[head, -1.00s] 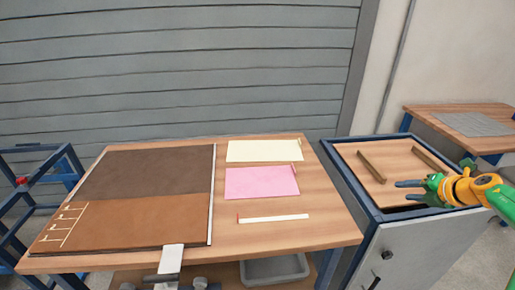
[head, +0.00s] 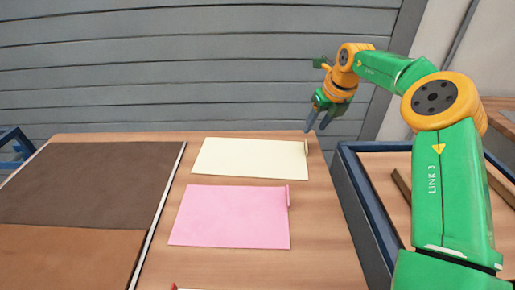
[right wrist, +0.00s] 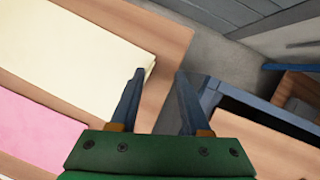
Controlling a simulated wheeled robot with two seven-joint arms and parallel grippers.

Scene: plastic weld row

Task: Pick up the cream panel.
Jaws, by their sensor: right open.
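The cream panel (head: 250,158) lies flat on the wooden table, behind the pink panel, with a small upright lip (head: 306,147) at its right end. It also shows in the right wrist view (right wrist: 70,45) at the upper left. My right gripper (head: 317,130) is open and empty, fingers pointing down, above the table's right edge near the panel's lip. In the right wrist view, its left fingertip (right wrist: 160,74) overlaps the panel's corner; I cannot tell whether they touch. My left gripper is not in view.
The pink panel (head: 235,216) lies in front of the cream one. A dark brown and tan mat (head: 90,185) covers the table's left side. A blue-framed cabinet (head: 360,205) holding brown strips stands at right, across a narrow gap from the table.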

